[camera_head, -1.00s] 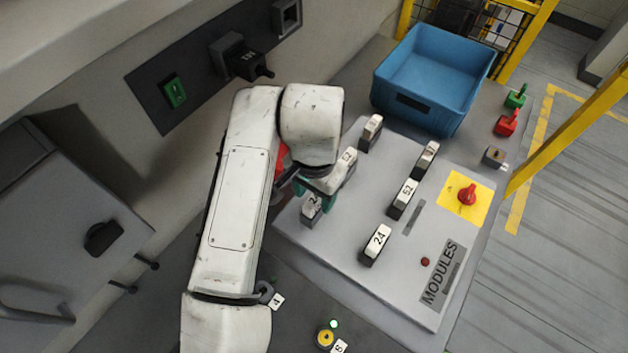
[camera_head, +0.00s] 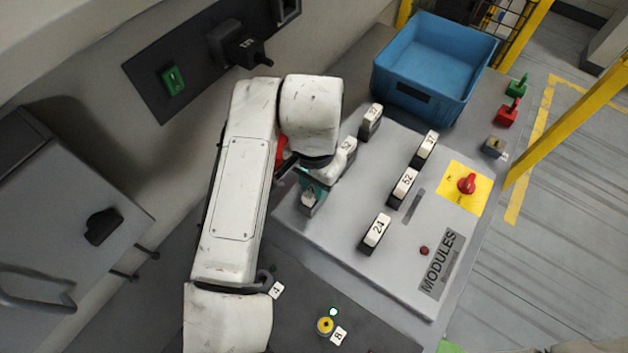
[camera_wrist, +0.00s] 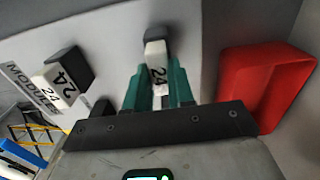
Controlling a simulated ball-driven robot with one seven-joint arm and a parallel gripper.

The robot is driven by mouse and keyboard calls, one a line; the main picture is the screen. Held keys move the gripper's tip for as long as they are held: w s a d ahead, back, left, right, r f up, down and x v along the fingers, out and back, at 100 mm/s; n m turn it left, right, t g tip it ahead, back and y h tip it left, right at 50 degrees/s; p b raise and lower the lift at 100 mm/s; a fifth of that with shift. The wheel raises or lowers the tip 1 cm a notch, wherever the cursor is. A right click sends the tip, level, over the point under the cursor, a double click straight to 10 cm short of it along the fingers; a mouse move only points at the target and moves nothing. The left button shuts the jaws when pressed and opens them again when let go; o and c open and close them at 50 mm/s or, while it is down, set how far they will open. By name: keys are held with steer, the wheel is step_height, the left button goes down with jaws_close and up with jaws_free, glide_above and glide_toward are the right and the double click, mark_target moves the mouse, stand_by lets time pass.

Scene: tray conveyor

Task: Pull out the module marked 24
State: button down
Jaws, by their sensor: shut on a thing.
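My gripper (camera_head: 313,190) is at the left side of the grey module panel (camera_head: 340,262), its green fingers (camera_wrist: 155,85) on both sides of a module marked 24 (camera_wrist: 158,75). It is shut on that module, which has a white label face and a dark body. In the head view this module (camera_head: 308,201) is partly hidden by my gripper. I cannot tell whether it still sits in its slot. A second module marked 24 (camera_head: 376,232) stands at the panel's front; it also shows in the wrist view (camera_wrist: 62,78).
Other modules stand on the panel, among them one marked 52 (camera_head: 404,186). A blue bin (camera_head: 402,92) is behind the panel. A red knob (camera_head: 467,184) on a yellow plate is at the right. A red tray (camera_wrist: 262,85) lies right of my gripper in the wrist view.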

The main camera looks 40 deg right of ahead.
steer(key=shift+r+p, duration=1.4)
steer(key=shift+p, duration=0.45)
steer(key=shift+r, duration=1.3)
step_height(320, 180, up, 4)
steer(key=shift+f, duration=0.1)
steer(key=shift+s, duration=0.1)
